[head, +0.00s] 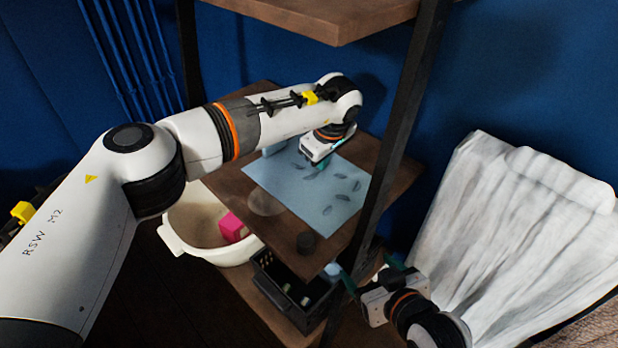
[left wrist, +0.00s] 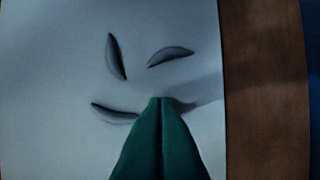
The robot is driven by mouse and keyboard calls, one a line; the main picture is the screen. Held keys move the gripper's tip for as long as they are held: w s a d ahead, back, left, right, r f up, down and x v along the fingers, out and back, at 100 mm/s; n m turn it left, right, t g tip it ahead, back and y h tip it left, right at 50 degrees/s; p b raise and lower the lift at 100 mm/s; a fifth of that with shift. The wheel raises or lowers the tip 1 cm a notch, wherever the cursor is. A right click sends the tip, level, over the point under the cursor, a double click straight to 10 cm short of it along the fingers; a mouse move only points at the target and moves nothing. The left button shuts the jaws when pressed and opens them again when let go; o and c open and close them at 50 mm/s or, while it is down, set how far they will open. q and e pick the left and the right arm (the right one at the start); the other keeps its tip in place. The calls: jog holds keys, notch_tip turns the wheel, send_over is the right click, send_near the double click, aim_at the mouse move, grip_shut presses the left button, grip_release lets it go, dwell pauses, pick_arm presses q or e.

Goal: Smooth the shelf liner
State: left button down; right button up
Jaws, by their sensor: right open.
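The shelf liner (head: 290,188) is a pale blue sheet with several dark leaf-shaped prints, lying on the brown wooden shelf (head: 228,182). My left gripper (head: 322,167) is over the liner's back part, its fingers pointing down. In the left wrist view its green fingers (left wrist: 162,102) are shut together with nothing visible between them, over the liner (left wrist: 60,60) among the leaf prints. I cannot tell whether the tips touch the sheet. A strip of bare wood (left wrist: 265,90) shows to the right. My right gripper (head: 368,273) is open and empty, in front of the shelf's right post.
A clear round object (head: 266,203) and a dark round lid-like object (head: 306,242) are at the liner's front edge. Below are a white tub (head: 185,225) with a pink block (head: 232,227) and a black crate (head: 272,284). An upper shelf (head: 320,18) and dark posts (head: 403,110) frame the space.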

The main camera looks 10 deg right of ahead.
aim_at(332, 175)
pick_arm(q)
jog(key=shift+s+d+f, duration=0.1)
jog(key=shift+s+d, duration=0.2)
jog(key=shift+s, duration=0.1)
pick_arm(e)
jog(key=shift+s+d+f, duration=0.1)
jog(key=shift+f, duration=0.1)
pick_arm(q)
jog(key=shift+s+d, duration=0.1)
jog(key=shift+s+d, duration=0.45)
jog(key=shift+s, duration=0.15)
pick_arm(e)
jog(key=shift+s+f+g, duration=0.1)
jog(key=shift+s+g, duration=0.05)
jog(key=shift+g, duration=0.15)
pick_arm(q)
jog(key=shift+s+d, duration=0.1)
jog(key=shift+s+d, duration=0.1)
jog(key=shift+s, duration=0.15)
jog(key=shift+r, duration=0.2)
